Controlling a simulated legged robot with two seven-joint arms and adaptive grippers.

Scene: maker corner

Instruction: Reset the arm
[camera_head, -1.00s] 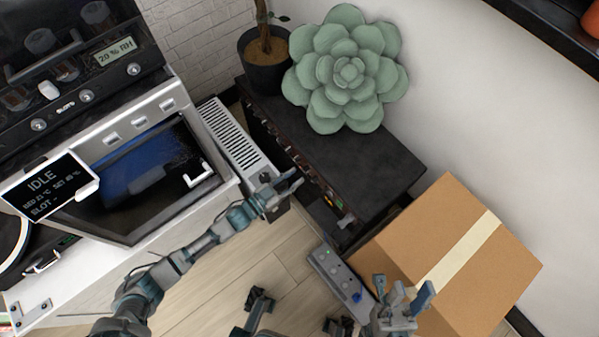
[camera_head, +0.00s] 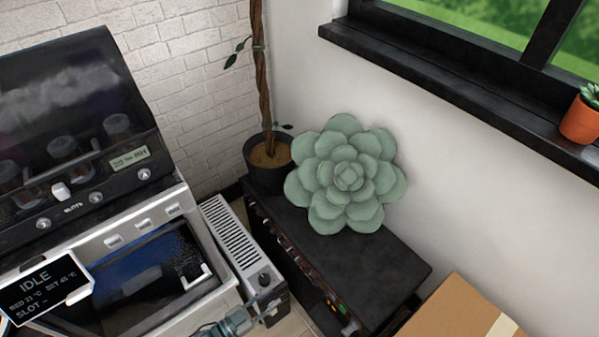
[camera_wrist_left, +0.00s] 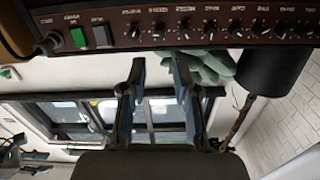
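My left gripper (camera_head: 270,298) shows at the bottom of the head view, in front of the white vented unit and partly cut off by the frame edge. In the left wrist view its two fingers (camera_wrist_left: 160,72) stand apart with nothing between them, so it is open and empty. My right gripper is outside the head view.
A machine with an IDLE display (camera_head: 42,285) stands at left, beside a white vented unit (camera_head: 232,238). A dark cabinet (camera_head: 385,268) bears a green succulent-shaped object (camera_head: 347,178). A potted plant (camera_head: 268,165) stands behind. A cardboard box (camera_head: 455,312) is at lower right.

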